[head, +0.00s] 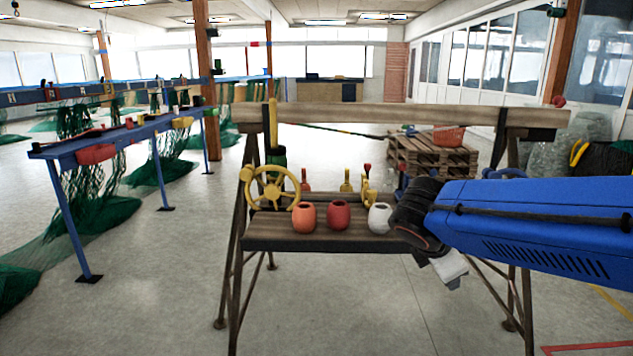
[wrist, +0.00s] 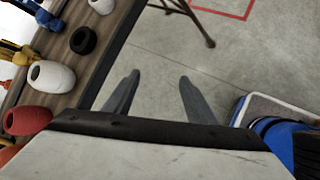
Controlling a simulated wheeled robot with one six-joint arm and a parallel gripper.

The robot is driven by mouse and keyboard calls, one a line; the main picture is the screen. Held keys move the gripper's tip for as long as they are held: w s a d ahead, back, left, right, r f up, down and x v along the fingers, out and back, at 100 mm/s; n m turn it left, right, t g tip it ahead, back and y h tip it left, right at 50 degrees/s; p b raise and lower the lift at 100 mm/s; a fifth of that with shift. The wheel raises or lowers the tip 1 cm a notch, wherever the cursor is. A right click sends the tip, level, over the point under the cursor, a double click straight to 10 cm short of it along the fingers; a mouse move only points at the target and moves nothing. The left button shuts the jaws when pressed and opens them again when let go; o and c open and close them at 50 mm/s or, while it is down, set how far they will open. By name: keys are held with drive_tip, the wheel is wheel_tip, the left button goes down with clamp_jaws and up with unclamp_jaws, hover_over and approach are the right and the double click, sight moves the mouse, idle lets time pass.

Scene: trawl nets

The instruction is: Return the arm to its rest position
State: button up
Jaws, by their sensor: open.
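My gripper shows in the wrist view (wrist: 157,85), its two grey fingers spread apart with only bare floor between them. It is open and empty, out past the edge of the wooden bench. In the head view my blue arm reaches in from the right, and its dark wrist covers the right part of the bench. The gripper's fingers cannot be made out clearly there.
The wooden bench (head: 300,244) holds an orange float (head: 304,217), a red float (head: 339,215), a white float (head: 380,218) and a yellow handwheel (head: 270,189). A wooden beam (head: 350,115) crosses above. A blue net rack (head: 120,132) stands left; open floor lies between.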

drive_tip(key=s+d+f+m+y, duration=0.1)
drive_tip(key=s+f+m+y, duration=0.1)
drive_tip(key=s+m, duration=0.7)
drive_tip(key=s+d+f+m+g+y, duration=0.1)
drive_tip(key=s+f+m+y, duration=0.2)
drive_tip(key=s+m, duration=0.6)
wheel_tip(320, 180, down, 2)
drive_tip(key=m, duration=0.2)
drive_tip(key=shift+s+f+m, duration=0.15)
drive_tip(key=shift+s+m, duration=0.1)
drive_tip(key=shift+m, duration=0.05)
idle(0.3)
